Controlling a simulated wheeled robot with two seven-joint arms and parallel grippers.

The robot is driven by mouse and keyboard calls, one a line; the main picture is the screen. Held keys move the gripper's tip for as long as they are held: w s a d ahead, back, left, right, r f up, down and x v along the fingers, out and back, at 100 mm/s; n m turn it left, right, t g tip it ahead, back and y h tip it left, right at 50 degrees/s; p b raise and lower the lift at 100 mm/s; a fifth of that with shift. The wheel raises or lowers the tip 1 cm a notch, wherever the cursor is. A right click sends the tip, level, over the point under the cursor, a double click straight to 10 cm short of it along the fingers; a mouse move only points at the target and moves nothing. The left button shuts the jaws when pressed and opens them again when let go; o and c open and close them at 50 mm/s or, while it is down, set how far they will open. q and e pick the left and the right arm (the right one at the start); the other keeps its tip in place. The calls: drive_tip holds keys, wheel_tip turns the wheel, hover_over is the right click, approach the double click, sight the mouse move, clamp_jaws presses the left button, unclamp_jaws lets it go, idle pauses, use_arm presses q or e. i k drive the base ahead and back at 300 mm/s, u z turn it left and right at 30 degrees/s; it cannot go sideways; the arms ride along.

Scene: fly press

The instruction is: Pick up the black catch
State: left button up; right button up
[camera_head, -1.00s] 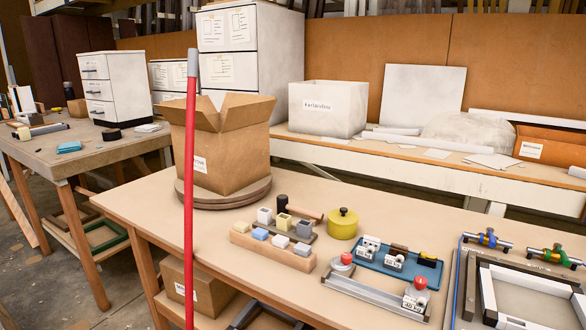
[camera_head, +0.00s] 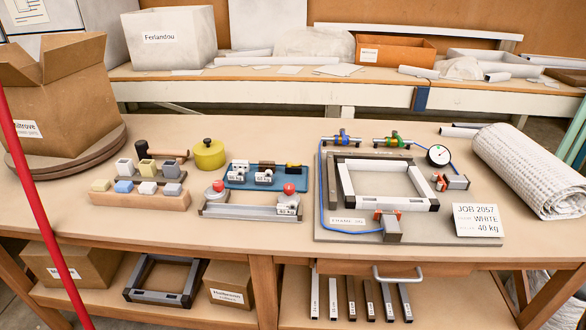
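No part is plainly recognisable as the black catch. A small black piece with a yellow part (camera_head: 293,165) lies at the right end of a blue tray (camera_head: 235,182) on the workbench. White labelled blocks (camera_head: 264,177) stand in the same tray. Black corner pieces (camera_head: 434,204) also show on the white and grey frame (camera_head: 388,204) on the right of the bench. I cannot tell which of these is the catch. Neither of my grippers is in view.
A grey rail with red knobs (camera_head: 250,211) lies before the tray. A yellow pot (camera_head: 209,154), a wooden block row (camera_head: 140,200) and an open carton (camera_head: 62,105) stand left. A white roll (camera_head: 530,170) lies right. A red pole (camera_head: 45,215) crosses the left edge.

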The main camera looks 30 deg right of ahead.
sight(291, 167)
drive_tip(key=u, duration=0.55)
drive_tip(key=k, duration=0.25)
drive_tip(key=z, duration=1.1)
drive_tip(key=i, duration=0.65)
drive_tip(key=u, duration=0.55)
